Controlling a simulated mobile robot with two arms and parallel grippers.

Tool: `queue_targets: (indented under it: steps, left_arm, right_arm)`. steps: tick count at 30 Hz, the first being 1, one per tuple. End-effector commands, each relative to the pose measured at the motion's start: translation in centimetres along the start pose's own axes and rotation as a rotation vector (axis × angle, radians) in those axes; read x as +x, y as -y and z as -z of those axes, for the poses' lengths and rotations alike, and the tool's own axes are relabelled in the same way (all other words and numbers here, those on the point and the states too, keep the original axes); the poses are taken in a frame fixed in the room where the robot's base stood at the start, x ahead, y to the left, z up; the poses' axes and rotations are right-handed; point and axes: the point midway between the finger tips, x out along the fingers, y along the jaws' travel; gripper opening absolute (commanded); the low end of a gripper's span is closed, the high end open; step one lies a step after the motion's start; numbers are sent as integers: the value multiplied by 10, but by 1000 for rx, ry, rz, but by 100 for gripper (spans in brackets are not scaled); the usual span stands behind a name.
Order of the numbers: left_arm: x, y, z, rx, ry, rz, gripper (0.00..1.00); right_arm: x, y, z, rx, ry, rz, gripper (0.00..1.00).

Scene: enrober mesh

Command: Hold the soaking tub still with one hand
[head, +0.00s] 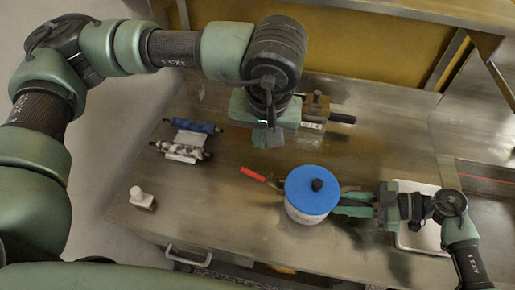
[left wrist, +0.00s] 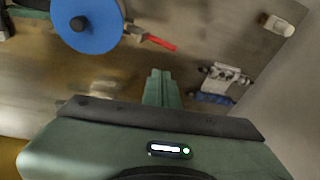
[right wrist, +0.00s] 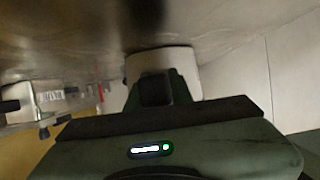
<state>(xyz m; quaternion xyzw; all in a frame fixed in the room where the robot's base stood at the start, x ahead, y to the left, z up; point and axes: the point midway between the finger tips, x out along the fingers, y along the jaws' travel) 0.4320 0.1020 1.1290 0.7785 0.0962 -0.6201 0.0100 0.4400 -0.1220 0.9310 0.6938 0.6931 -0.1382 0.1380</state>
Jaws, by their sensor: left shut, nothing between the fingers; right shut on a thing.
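The soaking tub is a white round tub (head: 308,216) with a blue lid and a dark knob, standing upright on the steel table. Its blue lid also shows at the top left of the left wrist view (left wrist: 95,22). My right gripper (head: 345,203) comes in from the right and is shut on the tub's side. In the right wrist view the white tub wall (right wrist: 160,62) sits at the fingers, partly hidden by them. My left gripper (head: 271,122) is shut and empty above the table, behind the tub and apart from it.
A red-handled tool (head: 254,174) lies just left of the tub. Two rollers, one blue (head: 196,126) and one pale (head: 180,149), lie further left. A metal fixture (head: 316,108) is at the back; a pale tray (head: 415,238) is at right.

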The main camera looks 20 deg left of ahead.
Motion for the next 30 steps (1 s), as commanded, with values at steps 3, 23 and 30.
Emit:
queue_targets:
  steps: [3,23,30]
  left_arm:
    - [-19,1,0,1,-2,-1,0]
    - [-34,2,0,1,1,0,0]
    - [-34,2,0,1,1,0,0]
  right_arm:
    - [0,0,0,0,-1,1,0]
    - [0,0,0,0,-1,1,47]
    - [-1,0,0,0,0,1,47]
